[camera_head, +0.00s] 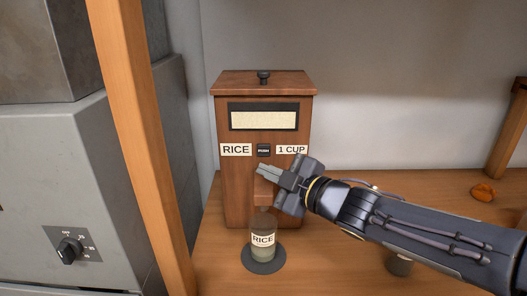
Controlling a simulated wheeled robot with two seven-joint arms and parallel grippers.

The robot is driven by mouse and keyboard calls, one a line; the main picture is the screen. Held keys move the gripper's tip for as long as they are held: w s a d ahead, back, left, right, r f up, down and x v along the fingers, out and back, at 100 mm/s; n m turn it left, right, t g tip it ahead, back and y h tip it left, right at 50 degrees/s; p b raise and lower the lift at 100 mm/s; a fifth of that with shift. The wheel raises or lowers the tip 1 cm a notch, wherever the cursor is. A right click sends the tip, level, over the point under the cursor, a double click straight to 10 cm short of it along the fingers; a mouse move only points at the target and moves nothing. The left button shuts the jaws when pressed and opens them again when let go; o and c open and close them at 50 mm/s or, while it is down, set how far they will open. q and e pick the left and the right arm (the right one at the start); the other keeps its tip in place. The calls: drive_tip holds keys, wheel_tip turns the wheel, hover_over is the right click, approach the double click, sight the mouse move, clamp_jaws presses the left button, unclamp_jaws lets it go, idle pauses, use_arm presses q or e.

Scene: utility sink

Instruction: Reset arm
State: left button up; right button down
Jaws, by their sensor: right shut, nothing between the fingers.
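My right gripper (264,171) is shut and empty. Its arm comes in from the right, and its fingertips are in front of the wooden rice dispenser (228,190), just below the dark PUSH button (263,150). I cannot tell whether the fingertips touch the dispenser. A clear container labelled RICE (263,245) stands upright under the dispenser's wooden spout, on a dark round base (264,266). The lower part of the spout is partly hidden by the gripper. My left gripper is not in view.
A wooden post (138,140) and a grey metal unit with a dial (69,250) stand at the left. A small orange object (482,192) lies on the wooden surface (435,180) at the right. A small cylindrical object (399,266) is partly hidden under my right arm.

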drive_tip(key=s+d+f+m+h, duration=0.3)
drive_tip(key=d+m+h, duration=0.25)
drive_tip(key=d, duration=0.35)
drive_tip(key=s+d+f+m+h, duration=0.35)
drive_tip(key=d+m, duration=0.25)
drive_tip(key=d, duration=0.3)
drive_tip(key=s+f+m+g, duration=0.3)
drive_tip(key=s+f, duration=0.3)
drive_tip(key=s, duration=0.4)
drive_tip(key=s+d+f+m+g, duration=0.1)
drive_tip(key=s+f+m+g, duration=0.2)
drive_tip(key=s, duration=0.8)
wheel_tip(320, 180, down, 3)
drive_tip(key=m, duration=0.3)
drive_tip(key=shift+s+d+r, duration=0.15)
drive_tip(key=shift+s+d, duration=0.05)
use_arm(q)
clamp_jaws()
